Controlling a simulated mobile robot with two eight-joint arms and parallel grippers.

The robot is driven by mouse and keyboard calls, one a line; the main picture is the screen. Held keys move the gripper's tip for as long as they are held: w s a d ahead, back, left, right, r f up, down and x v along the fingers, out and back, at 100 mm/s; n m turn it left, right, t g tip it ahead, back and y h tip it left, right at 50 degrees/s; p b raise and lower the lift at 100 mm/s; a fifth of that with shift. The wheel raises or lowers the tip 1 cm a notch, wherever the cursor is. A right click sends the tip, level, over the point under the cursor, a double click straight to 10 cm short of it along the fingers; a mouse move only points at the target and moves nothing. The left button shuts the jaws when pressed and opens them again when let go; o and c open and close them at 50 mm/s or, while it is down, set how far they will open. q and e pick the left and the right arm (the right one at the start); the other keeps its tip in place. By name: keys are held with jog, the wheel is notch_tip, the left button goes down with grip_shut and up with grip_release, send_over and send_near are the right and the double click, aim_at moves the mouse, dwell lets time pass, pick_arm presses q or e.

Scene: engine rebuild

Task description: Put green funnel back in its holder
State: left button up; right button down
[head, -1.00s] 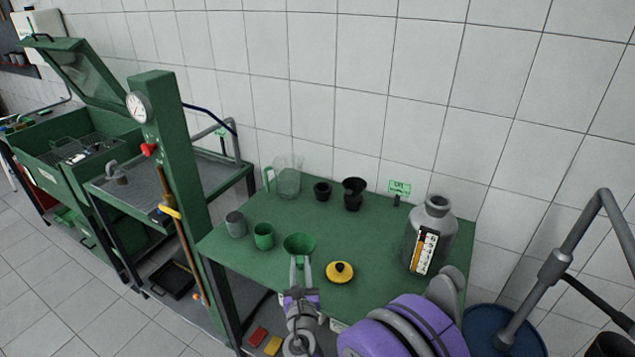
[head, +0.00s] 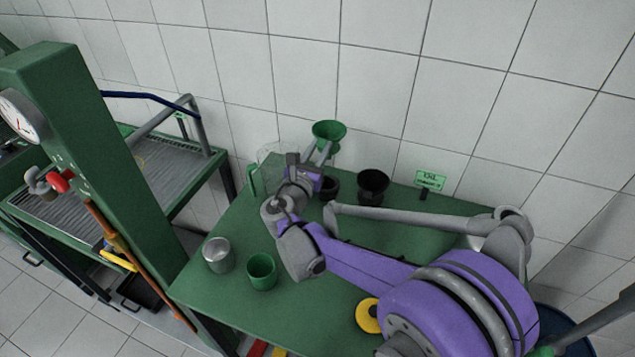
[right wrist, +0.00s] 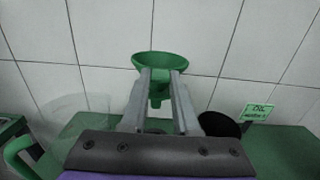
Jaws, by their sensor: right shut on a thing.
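The green funnel (head: 329,130) is upright in the air near the back wall; it also shows in the right wrist view (right wrist: 160,63). My right gripper (head: 322,150) is shut on it, with both fingers against the funnel below its wide rim. A small black cup-like holder (head: 331,187) stands on the green table below and is partly hidden by my gripper. The funnel is above and apart from it; the spout's exact alignment with it is unclear. My left gripper is not in view.
A black funnel (head: 373,182) stands right of the holder. A clear jug (head: 268,157) with a green handle is close on the left. A green label sign (head: 431,180) stands at the back. A grey cup (head: 218,254), green cup (head: 262,271) and yellow-rimmed lid (head: 368,315) are nearer the front.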

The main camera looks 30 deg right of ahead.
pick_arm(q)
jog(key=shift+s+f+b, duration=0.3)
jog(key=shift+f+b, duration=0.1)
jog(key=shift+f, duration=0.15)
pick_arm(e)
notch_tip(320, 180, down, 9)
jog(key=shift+s+d+f, duration=0.15)
jog(key=shift+s, duration=0.05)
jog(key=shift+f+b, duration=0.5)
jog(key=shift+f, duration=0.05)
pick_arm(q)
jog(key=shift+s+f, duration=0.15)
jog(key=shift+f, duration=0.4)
pick_arm(e)
jog(key=c, duration=0.7)
grip_release()
jog(key=shift+o, duration=0.2)
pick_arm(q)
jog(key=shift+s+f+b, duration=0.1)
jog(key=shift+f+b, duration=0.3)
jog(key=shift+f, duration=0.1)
pick_arm(e)
jog(key=v, duration=1.2)
jog(key=shift+r, duration=0.5)
